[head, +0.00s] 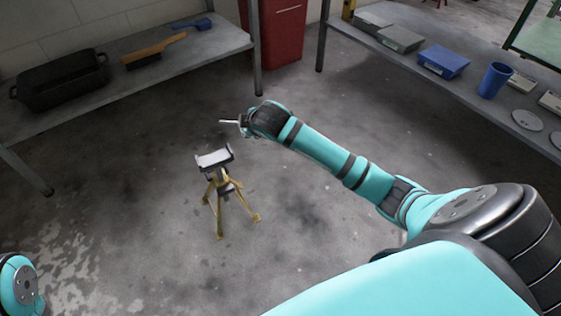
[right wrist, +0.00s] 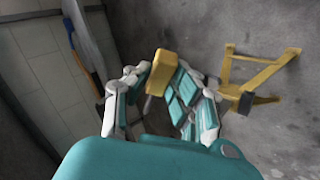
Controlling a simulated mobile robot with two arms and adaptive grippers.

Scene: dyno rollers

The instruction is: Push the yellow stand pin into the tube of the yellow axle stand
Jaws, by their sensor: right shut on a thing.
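The yellow axle stand (head: 219,195) stands upright on the floor, with yellow legs and a pale cradle on top. Part of it, yellow legs, also shows at the right of the right wrist view (right wrist: 258,72). My right gripper (head: 243,125) is beyond the stand and slightly right of it, apart from it. In the right wrist view its fingers are shut on a yellow block, which looks like the head of the yellow stand pin (right wrist: 163,71). A thin pale rod sticks out leftward from the gripper in the head view. The tube opening cannot be made out. My left gripper is out of view.
A left bench (head: 213,40) holds a black bin (head: 62,82), a brush (head: 153,50) and a blue tool. A right bench (head: 470,88) holds grey and blue boxes and a blue cup (head: 495,80). A red cabinet (head: 280,35) stands behind. The floor around the stand is clear.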

